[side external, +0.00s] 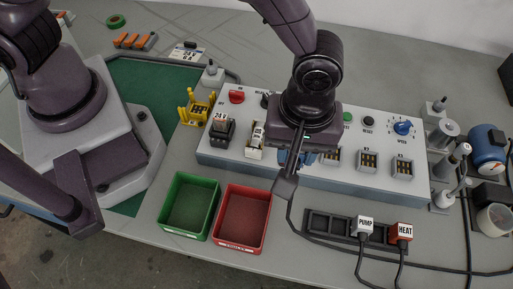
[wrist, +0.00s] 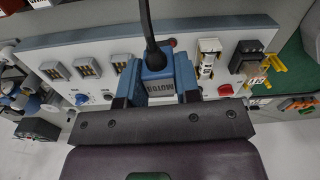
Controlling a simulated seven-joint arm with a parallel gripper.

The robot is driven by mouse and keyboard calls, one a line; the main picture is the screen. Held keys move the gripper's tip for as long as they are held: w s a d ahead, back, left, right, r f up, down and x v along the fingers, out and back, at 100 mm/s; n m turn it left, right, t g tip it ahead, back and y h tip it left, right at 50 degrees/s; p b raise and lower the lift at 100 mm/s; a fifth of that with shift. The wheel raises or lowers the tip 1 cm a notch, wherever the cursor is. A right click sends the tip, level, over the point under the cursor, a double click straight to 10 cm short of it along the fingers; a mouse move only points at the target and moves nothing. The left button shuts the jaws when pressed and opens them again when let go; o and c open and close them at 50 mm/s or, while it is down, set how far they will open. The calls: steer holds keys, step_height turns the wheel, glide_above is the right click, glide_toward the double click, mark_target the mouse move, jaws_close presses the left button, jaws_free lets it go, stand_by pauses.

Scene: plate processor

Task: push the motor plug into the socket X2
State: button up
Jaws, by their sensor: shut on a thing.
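The motor plug (wrist: 160,82) is a blue block with a grey face lettered MOTOR, and its black cable rises away from it in the wrist view. In the side view my gripper (side external: 293,160) hides most of the blue plug (side external: 282,157) at the front of the grey panel. Three sockets with dark contacts show bare beside it: the nearest (side external: 331,157), a middle one (side external: 367,161) and the far right one (side external: 402,167). The X2 marking is not readable. Whether the plug touches a socket is hidden.
A white module (side external: 255,140) and a black 24 V plug (side external: 221,130) stand left of my gripper on the panel (side external: 212,155). Green (side external: 189,205) and red (side external: 241,218) bins sit in front. PUMP (side external: 363,228) and HEAT (side external: 400,233) plugs stand in a black holder (side external: 320,225).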

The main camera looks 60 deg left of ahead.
steer(key=w+d+r+m, duration=0.1)
steer(key=w+d, duration=0.2)
steer(key=w, duration=0.4)
steer(key=w+d+r, duration=0.2)
steer(key=w, duration=0.6)
steer(key=shift+s+f, duration=0.2)
steer(key=shift+f, duration=2.8)
